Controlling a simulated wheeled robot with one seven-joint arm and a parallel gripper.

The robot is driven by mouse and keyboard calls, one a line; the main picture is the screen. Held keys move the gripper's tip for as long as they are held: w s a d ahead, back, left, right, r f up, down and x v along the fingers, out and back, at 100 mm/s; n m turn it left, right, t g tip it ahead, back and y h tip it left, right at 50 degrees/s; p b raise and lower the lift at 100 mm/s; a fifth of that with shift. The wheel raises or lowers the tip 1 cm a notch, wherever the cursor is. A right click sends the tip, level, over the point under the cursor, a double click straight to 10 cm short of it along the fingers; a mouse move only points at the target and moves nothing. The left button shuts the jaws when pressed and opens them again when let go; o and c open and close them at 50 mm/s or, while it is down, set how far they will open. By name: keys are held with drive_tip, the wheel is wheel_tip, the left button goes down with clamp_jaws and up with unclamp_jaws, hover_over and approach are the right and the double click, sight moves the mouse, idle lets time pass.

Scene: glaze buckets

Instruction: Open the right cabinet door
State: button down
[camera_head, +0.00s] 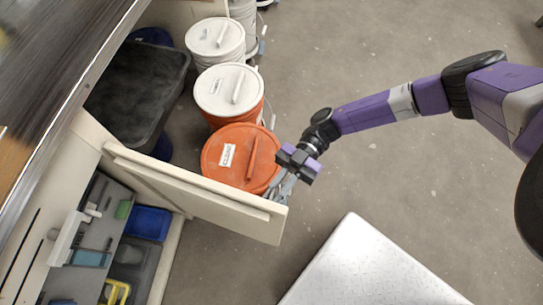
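A cream cabinet door (205,202) stands swung out from the cabinet (88,140), on the left of the head view. Its hinge side is at the cabinet front and its free end reaches toward the middle of the picture. My gripper (277,190) is at the free end of the door, on its upper side in the picture. The grey fingers are beside or touching the door end; I cannot tell which. They are small and partly hidden by the wrist, so their opening does not show clearly.
Inside the cabinet are a blue bin (148,223) and a yellow-handled item (115,291). Buckets with an orange lid (222,150) and white lids (229,92) stand close beyond the door. A white textured surface (365,270) is at the lower right. Grey floor (400,170) is open to the right.

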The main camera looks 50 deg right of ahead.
drive_tip(key=shift+w+d, duration=0.25)
drive_tip(key=shift+w, duration=0.05)
drive_tip(key=c, duration=1.7)
unclamp_jaws()
drive_tip(key=shift+c, duration=0.2)
drive_tip(key=d+b, duration=0.1)
drive_tip(key=d, duration=0.6)
drive_tip(key=shift+w+d, duration=0.25)
drive_tip(key=shift+d, duration=0.1)
drive_tip(key=shift+s, duration=0.1)
